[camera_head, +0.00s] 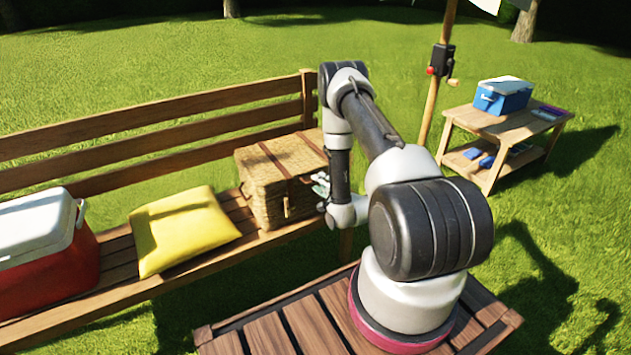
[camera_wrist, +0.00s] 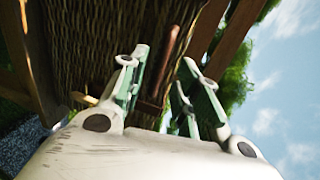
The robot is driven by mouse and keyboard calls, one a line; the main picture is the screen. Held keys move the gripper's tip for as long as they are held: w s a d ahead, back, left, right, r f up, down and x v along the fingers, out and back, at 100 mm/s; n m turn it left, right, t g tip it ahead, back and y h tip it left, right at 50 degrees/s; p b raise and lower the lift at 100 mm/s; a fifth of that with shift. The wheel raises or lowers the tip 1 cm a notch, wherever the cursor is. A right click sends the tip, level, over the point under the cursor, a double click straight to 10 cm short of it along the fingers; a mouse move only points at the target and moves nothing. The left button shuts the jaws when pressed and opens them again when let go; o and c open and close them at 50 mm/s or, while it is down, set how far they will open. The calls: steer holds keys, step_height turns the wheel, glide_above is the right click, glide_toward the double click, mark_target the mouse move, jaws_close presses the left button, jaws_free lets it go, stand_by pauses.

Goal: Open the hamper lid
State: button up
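The wicker hamper (camera_head: 268,195) sits on the wooden bench with its lid (camera_head: 285,155) down. Brown leather straps run over the lid and down the front. My gripper (camera_head: 322,188) is at the right part of the hamper's front, near the lid's edge. In the wrist view the wicker wall (camera_wrist: 85,45) fills the upper left, and a brown strap (camera_wrist: 170,52) shows between the two spread fingers of my gripper (camera_wrist: 167,72). The fingers are apart with nothing visibly held. I cannot tell whether they touch the hamper. My arm hides the hamper's right side.
A yellow cushion (camera_head: 182,230) and a red and white cooler (camera_head: 45,255) are on the bench (camera_head: 120,265) left of the hamper. The backrest (camera_head: 150,140) rises behind. A side table (camera_head: 495,122) with a blue cooler (camera_head: 503,97) stands at right beside a pole (camera_head: 432,105).

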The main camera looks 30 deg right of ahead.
steer(key=shift+x, duration=1.85)
steer(key=shift+c, duration=0.5)
jaws_close()
